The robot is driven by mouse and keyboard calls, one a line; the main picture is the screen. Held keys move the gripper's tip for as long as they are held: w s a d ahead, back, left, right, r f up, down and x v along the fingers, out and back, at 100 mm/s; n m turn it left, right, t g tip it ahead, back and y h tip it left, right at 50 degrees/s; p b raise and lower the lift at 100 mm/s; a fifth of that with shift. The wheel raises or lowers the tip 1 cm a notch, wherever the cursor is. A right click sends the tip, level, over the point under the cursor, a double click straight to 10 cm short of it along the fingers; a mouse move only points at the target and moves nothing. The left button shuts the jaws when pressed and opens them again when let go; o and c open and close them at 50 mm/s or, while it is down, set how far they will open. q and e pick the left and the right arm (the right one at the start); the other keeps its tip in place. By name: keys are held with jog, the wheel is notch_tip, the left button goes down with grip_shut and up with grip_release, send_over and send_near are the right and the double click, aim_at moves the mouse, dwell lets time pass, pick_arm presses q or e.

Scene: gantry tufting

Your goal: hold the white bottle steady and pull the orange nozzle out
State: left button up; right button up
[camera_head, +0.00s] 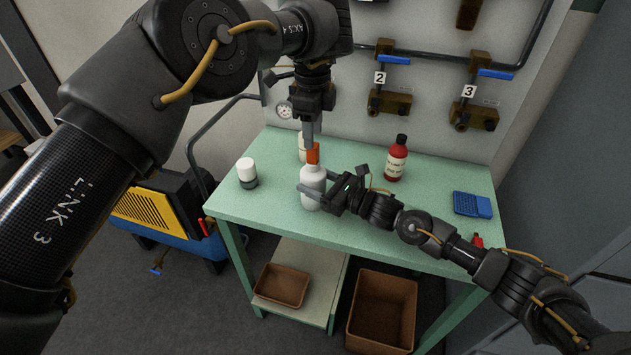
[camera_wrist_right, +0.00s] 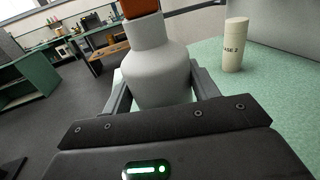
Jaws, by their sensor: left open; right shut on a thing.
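The white bottle (camera_head: 312,190) stands upright on the green table, and it also shows in the right wrist view (camera_wrist_right: 158,72). The orange nozzle (camera_head: 313,155) sits at the top of the bottle; only its lower part (camera_wrist_right: 139,8) shows in the right wrist view. My right gripper (camera_head: 318,188) is shut on the bottle's body from the right, with a finger on either side. My left gripper (camera_head: 309,136) points down from above, open, with its fingertips right at the nozzle's top. Whether the fingers touch the nozzle is hard to tell.
On the table (camera_head: 265,205) stand a white-capped jar (camera_head: 247,173), a cream bottle (camera_wrist_right: 235,45) behind the white one, a red bottle (camera_head: 396,160) and a blue box (camera_head: 472,205). Pipes with blue-handled valves (camera_head: 391,100) line the back wall. Brown bins (camera_head: 383,308) sit below.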

aim_at(313, 151)
pick_arm(q)
jog(key=shift+f, duration=0.1)
jog(key=shift+f, duration=3.05)
jog(key=shift+c, duration=0.4)
grip_shut()
jog(key=o, duration=0.7)
grip_release()
jog(key=shift+r, duration=0.1)
notch_tip(313, 151, up, 7)
jog(key=shift+r, duration=0.15)
jog(key=shift+c, duration=0.4)
